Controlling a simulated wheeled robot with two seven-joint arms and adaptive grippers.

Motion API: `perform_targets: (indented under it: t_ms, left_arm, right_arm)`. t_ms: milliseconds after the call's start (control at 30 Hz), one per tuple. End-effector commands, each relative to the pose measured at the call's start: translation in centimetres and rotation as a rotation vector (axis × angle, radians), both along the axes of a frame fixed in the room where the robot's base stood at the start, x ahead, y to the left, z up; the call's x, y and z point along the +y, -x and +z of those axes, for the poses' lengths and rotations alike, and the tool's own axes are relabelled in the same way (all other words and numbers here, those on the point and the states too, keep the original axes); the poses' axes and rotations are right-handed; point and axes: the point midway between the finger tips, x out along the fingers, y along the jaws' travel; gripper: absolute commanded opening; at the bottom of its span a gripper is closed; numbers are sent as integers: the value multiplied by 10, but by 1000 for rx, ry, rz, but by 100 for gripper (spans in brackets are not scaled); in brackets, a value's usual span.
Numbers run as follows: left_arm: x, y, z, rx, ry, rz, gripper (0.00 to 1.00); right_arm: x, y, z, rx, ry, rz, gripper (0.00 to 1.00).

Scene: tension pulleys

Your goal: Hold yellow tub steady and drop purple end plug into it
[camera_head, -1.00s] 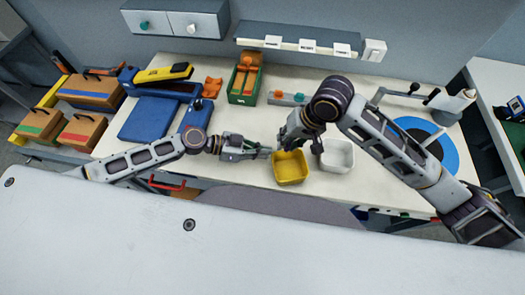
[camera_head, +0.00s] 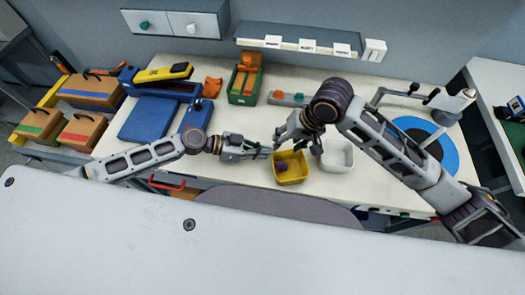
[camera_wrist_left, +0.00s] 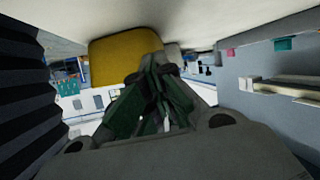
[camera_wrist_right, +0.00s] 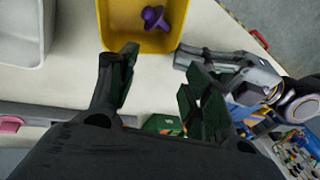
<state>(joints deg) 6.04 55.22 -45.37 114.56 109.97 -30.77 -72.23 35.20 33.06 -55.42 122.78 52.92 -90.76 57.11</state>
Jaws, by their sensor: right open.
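The yellow tub (camera_head: 291,181) stands upright at the table's front edge, left of a white tub. The purple end plug (camera_wrist_right: 153,18) lies inside the yellow tub on its floor; it also shows in the head view (camera_head: 281,165). My left gripper (camera_head: 268,152) is at the tub's left back corner, its fingers close together on the rim; the yellow wall (camera_wrist_left: 122,55) fills the space past the fingertips in the left wrist view. Its exact contact is partly hidden. My right gripper (camera_wrist_right: 157,70) is open and empty, above and just behind the yellow tub.
The white tub (camera_head: 338,155) stands close on the right of the yellow one. Behind are a green bin (camera_head: 243,88) with orange parts and a grey block with coloured pieces (camera_head: 287,98). A blue disc fixture (camera_head: 448,155) is at the right.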

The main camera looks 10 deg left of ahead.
Motion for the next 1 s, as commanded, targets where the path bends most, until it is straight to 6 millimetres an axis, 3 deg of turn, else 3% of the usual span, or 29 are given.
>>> perform_targets:
  t_ms: [33,267,1000]
  left_arm:
    - [3,5,-10,13,-12,-3,0]
    - [3,5,-10,13,-12,-3,0]
    - [3,5,-10,13,-12,-3,0]
  right_arm:
    - [0,0,1,-1,0,0,50]
    - [-5,1,14,-3,-1,-1,50]
    - [-35,10,106,-4,-1,0,50]
